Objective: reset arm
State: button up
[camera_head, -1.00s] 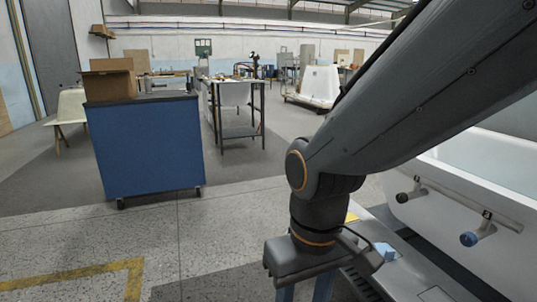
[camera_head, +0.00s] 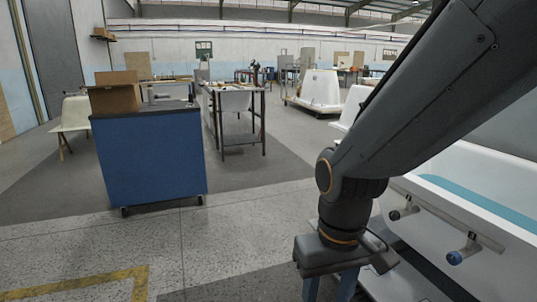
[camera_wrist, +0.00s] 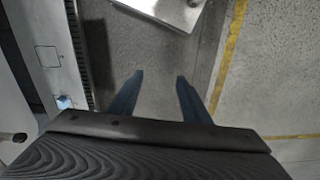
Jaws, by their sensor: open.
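My gripper (camera_head: 331,288) hangs from my arm at the lower right of the head view, with its blue fingers pointing down and cut off by the picture's bottom edge. My arm comes in from the upper right of the head view, bent downward at the wrist.
A white bathtub shell (camera_head: 480,190) with knobs on a rail stands at right, close to my arm. A blue wheeled cabinet (camera_head: 150,160) with a cardboard box (camera_head: 115,92) stands at left. A workbench (camera_head: 238,115) is behind. Floor in front is clear, with a yellow line (camera_head: 85,283).

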jog(key=s+d+r+m+p, duration=0.1)
jog(key=d+r+m+p, duration=0.2)
jog(key=d+r+p, duration=0.6)
jog(key=shift+s+r+p, duration=0.25)
jog(key=shift+r+p, duration=0.65)
jog(key=shift+p, duration=1.25)
